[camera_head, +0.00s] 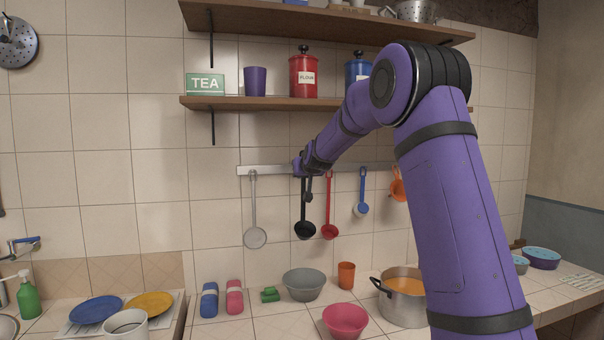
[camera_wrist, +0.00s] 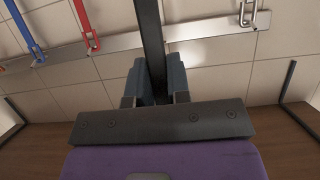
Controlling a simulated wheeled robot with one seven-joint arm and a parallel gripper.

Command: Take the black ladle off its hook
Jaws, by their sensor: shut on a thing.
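The black ladle (camera_head: 304,229) hangs bowl-down below the metal rail (camera_head: 275,169), between a grey ladle and a red ladle. My gripper (camera_head: 305,168) is at the top of its handle, at the height of the rail. In the wrist view, the black handle (camera_wrist: 151,45) runs between the two fingers of my gripper (camera_wrist: 155,80), which are shut on it. The handle crosses in front of the rail (camera_wrist: 190,36). The ladle's hook is hidden, so I cannot tell whether the handle still touches it.
The grey ladle (camera_head: 255,236), red ladle (camera_head: 329,230), blue ladle (camera_head: 361,207) and an orange utensil (camera_head: 397,188) hang on the same rail. A wooden shelf (camera_head: 240,103) is above. Below stand a grey bowl (camera_head: 304,285), an orange cup (camera_head: 346,275) and a pot (camera_head: 402,305).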

